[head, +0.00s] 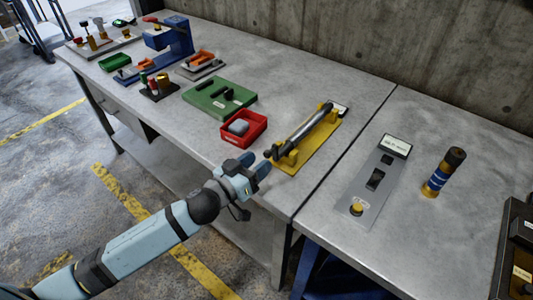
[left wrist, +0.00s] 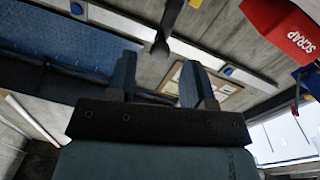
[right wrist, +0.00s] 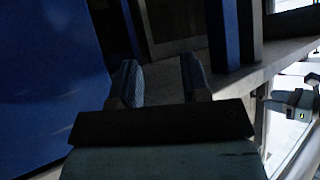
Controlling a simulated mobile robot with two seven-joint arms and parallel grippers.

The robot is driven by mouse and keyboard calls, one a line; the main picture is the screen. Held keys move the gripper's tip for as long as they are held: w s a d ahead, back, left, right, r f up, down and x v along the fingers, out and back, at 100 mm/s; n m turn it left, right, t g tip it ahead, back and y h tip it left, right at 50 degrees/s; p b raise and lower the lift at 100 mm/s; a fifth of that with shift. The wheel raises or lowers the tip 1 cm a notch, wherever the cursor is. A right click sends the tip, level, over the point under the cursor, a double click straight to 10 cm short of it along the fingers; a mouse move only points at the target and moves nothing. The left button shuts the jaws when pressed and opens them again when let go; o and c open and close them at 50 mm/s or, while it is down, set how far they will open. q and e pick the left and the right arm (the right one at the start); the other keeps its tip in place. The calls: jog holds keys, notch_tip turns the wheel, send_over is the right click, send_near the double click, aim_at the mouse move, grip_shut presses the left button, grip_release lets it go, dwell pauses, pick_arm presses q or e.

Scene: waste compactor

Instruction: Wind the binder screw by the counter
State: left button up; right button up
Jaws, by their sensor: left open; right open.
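My right gripper (right wrist: 158,85) is open and empty in the right wrist view, and outside the head view.
A red bin (head: 257,133) holding a grey piece stands just left of the yellow base, with a green plate (head: 218,100) beyond. The bench behind the screw is clear.

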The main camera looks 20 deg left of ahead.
aim_at(266, 156)
pick_arm(q)
jog(key=x, duration=0.3)
jog(key=shift+w, duration=0.2)
jog(key=shift+w+d, duration=0.2)
grip_shut()
